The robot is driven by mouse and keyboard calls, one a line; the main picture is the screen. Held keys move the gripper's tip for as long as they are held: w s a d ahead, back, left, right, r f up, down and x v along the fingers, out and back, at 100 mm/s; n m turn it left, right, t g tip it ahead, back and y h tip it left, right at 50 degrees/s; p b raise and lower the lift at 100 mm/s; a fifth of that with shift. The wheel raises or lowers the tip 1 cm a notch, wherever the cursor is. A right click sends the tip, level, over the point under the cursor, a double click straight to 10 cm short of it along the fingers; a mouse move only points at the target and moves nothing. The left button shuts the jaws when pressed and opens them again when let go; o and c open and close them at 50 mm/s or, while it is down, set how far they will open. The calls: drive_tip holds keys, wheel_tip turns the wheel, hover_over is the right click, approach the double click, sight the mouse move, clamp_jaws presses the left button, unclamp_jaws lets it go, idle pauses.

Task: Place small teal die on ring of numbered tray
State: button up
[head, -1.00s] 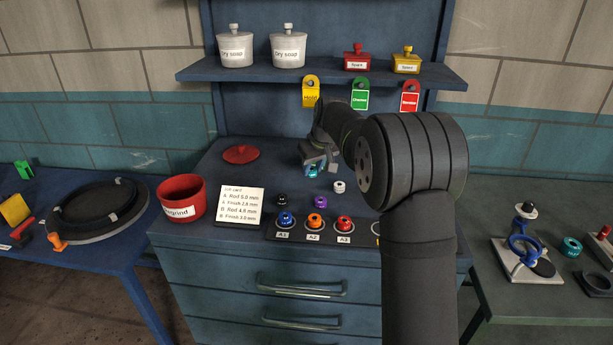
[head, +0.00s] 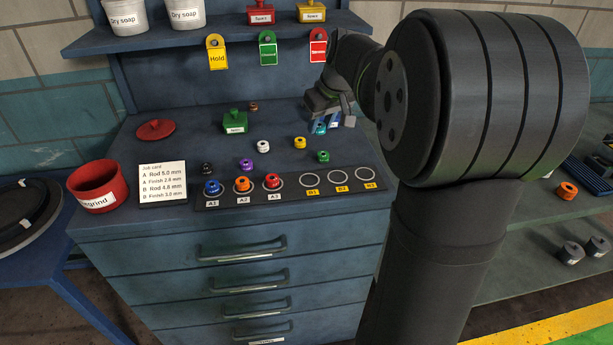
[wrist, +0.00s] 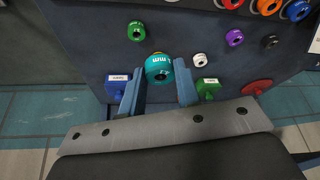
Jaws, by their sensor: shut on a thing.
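The small teal die (wrist: 158,68) sits between the two blue fingers of my gripper (wrist: 158,88) in the wrist view. My gripper is shut on it. In the head view my gripper (head: 324,116) is over the back right of the cabinet top, with the teal die (head: 320,128) partly hidden below it. The numbered tray (head: 290,200) lies along the front edge of the cabinet top. Rings A1, A2 and A3 hold a blue die (head: 212,188), an orange die (head: 243,185) and a red die (head: 272,182). Rings B1 (head: 311,180), B2 (head: 340,177) and B3 (head: 365,174) are empty.
Loose dies stand behind the tray: black (head: 207,168), purple (head: 246,165), white (head: 263,146), yellow (head: 300,143) and green (head: 323,157). A green lidded box (head: 235,122), job card (head: 163,183) and red regrind bin (head: 95,187) stand further left. The shelf (head: 220,32) is above.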

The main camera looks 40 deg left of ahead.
drive_tip(key=s+d+m, duration=0.2)
drive_tip(key=d, duration=0.9)
hover_over(309, 178)
drive_tip(key=s+d, duration=0.1)
drive_tip(key=shift+t+h, duration=0.3)
wheel_tip(309, 178, down, 8)
drive_tip(key=shift+d+r, duration=0.1)
drive_tip(key=shift+r, duration=0.05)
drive_tip(key=shift+f, duration=2)
drive_tip(key=shift+f, duration=0.1)
drive_tip(key=o, duration=1)
drive_tip(key=shift+o, duration=0.3)
